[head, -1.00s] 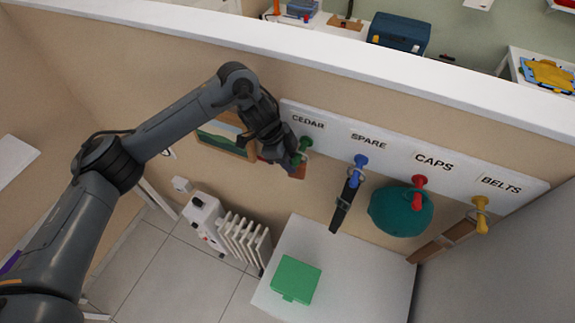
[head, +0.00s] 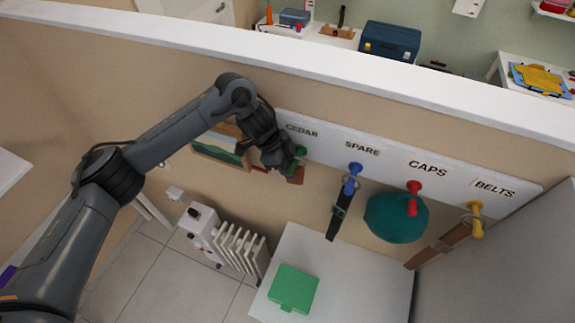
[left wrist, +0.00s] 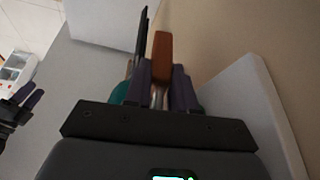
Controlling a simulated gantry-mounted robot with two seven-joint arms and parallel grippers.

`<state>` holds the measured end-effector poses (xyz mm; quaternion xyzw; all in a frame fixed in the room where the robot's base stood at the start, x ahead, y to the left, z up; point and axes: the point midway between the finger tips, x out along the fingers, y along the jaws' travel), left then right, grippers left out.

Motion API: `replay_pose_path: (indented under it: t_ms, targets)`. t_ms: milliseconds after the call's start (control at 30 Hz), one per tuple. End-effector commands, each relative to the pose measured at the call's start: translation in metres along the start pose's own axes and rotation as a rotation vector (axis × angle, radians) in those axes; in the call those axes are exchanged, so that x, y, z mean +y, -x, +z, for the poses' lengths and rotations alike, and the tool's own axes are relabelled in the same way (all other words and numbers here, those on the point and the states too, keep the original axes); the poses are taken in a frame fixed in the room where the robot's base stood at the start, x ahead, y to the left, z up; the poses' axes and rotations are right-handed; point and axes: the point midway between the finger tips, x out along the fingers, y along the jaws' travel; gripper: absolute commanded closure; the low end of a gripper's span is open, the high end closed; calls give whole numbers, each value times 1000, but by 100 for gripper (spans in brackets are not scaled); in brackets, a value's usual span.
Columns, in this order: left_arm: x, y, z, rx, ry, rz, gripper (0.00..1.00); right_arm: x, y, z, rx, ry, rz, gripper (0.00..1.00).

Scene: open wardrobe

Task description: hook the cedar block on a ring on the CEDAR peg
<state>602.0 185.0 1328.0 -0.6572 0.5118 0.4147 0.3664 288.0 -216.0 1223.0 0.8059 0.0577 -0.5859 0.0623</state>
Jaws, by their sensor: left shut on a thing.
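The green CEDAR peg (head: 301,151) is at the left end of the white peg board, under its label. My left gripper (head: 286,163) is right beside it, on its left. The reddish-brown cedar block (head: 296,175) hangs just below the peg, partly hidden by the gripper. In the left wrist view, my left gripper's purple fingers (left wrist: 159,92) are shut on the block's metal ring (left wrist: 158,99), with the block (left wrist: 161,55) beyond them. Whether the ring is around the peg or only beside it, I cannot tell. My right gripper (left wrist: 27,97) is empty, its fingers apart, at the left edge.
The blue SPARE peg (head: 354,169) holds a black strap. The red CAPS peg (head: 413,188) has a teal cap (head: 392,218), and the yellow BELTS peg (head: 475,208) a brown belt. A green box (head: 293,288) sits on a white surface below. A radiator (head: 238,248) stands left.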

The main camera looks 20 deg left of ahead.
Motion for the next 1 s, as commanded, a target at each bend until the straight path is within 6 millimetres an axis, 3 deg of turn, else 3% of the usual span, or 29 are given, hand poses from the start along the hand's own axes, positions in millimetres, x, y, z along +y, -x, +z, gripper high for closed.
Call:
replay_pose_path:
  t_ms: [100, 133, 300, 767, 1000]
  targets:
    - [3, -2, -5, 7, -8, 7, 100, -1, 0, 0, 0, -3, -2, 57]
    - [3, -2, -5, 7, -8, 7, 72, -1, 0, 0, 0, -4, -3, 57]
    - [4, -2, -5, 7, -9, 9, 46, -1, 0, 0, 0, -6, -4, 57]
    - [5, 0, -4, 3, -12, 13, 46, -1, 0, 0, 0, -2, -2, 57]
    - [1, 29, -5, 4, -12, 2, 46, 1, -4, 2, -1, 4, 3, 57]
